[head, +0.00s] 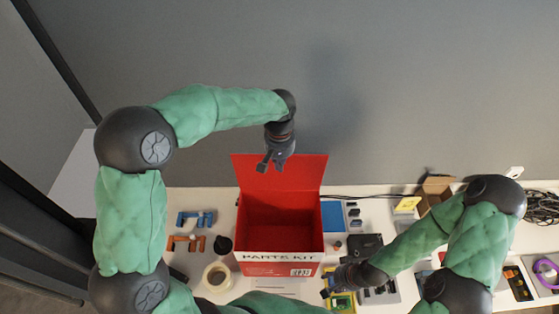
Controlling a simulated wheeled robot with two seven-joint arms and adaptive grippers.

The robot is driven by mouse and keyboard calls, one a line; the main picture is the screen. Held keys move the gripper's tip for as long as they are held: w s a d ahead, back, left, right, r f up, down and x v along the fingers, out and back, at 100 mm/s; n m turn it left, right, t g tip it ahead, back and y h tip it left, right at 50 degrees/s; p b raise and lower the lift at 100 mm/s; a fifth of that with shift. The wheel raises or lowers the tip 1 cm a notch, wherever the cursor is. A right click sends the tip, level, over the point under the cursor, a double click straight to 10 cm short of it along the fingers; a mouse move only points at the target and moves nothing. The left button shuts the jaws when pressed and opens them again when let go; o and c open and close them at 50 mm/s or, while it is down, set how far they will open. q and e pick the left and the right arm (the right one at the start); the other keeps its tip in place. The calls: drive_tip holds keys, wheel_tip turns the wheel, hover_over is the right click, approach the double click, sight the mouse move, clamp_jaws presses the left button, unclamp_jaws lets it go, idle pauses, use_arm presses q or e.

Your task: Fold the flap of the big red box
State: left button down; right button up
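The big red box (278,268) stands on the white table with its top open and its front marked "PARTS KIT". Its inside looks empty. One flap (300,175) stands up at the back edge, leaning toward the wall. My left gripper (266,166) hangs in front of the upper left part of that flap, fingers pointing down. Its fingers look a little apart, and I cannot tell whether it touches the flap. My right gripper (328,290) is low, just right of the box's front corner; its fingers are small and partly hidden.
Left of the box lie blue clamps (196,219), orange clamps (187,243), a tape roll (217,277) and a dark round item (223,244). Right are a blue sheet (333,216), a small brown carton (434,192) and coiled cable (541,207). A grey wall stands behind.

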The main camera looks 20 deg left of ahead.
use_arm(q)
wheel_tip(320, 180, down, 5)
drive_tip(key=b, duration=0.3)
drive_tip(key=w+a+p, duration=0.2)
drive_tip(key=w, duration=0.4)
wheel_tip(320, 180, up, 10)
drive_tip(key=s+d+p, duration=0.1)
drive_tip(key=s+p, duration=0.1)
drive_tip(key=p, duration=0.3)
drive_tip(key=shift+w+f, duration=0.1)
